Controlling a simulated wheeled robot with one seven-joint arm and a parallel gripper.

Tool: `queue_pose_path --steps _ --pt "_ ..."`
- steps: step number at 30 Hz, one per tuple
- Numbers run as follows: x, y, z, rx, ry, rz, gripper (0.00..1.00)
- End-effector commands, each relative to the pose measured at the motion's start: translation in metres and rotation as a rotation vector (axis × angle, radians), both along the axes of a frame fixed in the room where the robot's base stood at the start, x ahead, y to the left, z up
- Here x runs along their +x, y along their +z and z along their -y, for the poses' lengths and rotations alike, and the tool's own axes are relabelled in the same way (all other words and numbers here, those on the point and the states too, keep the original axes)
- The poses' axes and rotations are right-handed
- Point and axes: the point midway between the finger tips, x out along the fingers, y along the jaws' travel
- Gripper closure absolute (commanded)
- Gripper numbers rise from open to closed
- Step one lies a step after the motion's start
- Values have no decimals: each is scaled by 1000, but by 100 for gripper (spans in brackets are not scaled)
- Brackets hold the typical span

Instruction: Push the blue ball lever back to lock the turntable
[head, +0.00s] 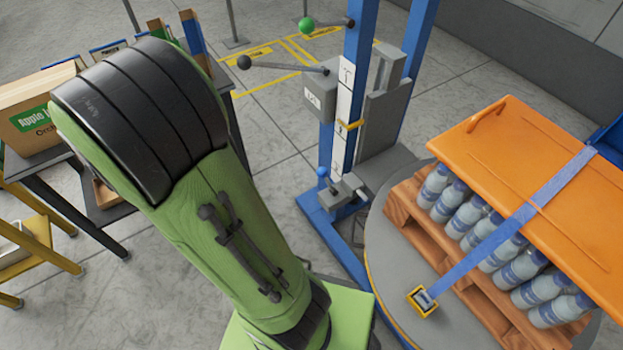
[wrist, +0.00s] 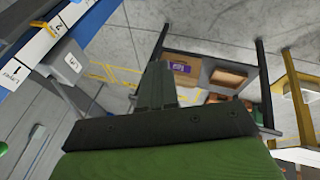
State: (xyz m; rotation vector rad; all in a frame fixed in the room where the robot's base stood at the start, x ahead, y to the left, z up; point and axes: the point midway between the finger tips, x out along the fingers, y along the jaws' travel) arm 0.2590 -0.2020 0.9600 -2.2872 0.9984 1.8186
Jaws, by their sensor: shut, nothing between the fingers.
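The blue ball (head: 322,172) sits on a short lever low on the blue mast (head: 358,60), beside the round grey turntable (head: 378,270). A grey block (head: 338,195) and small clamp parts lie just below and right of the ball. My gripper (wrist: 156,82) is shut and empty in the wrist view, with open floor and a dark table frame beyond it. In the head view my green arm hides the gripper. I cannot see the blue ball in the wrist view. The gripper is not seen touching the lever.
The turntable bears a wooden pallet (head: 480,270) of bottles under an orange cover (head: 510,150) with a blue strap. A green ball (head: 307,26) and a black ball lever (head: 245,62) stick out from the mast higher up. A juice carton (head: 35,110) stands on a table at left.

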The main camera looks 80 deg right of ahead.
Motion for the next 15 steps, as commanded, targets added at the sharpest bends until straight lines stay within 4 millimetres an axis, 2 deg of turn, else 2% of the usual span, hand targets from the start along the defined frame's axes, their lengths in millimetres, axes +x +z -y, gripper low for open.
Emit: queue_pose_path --steps 1,5,9,12,15 --pt "-8 -24 18 -30 -31 -51 100" --pt "-31 -70 64 -127 -76 -165 100" --pt "-66 -119 104 -218 -78 -298 100" --pt "-90 -148 124 -263 -53 -381 100" --pt "-108 -167 134 -288 -26 -440 100"
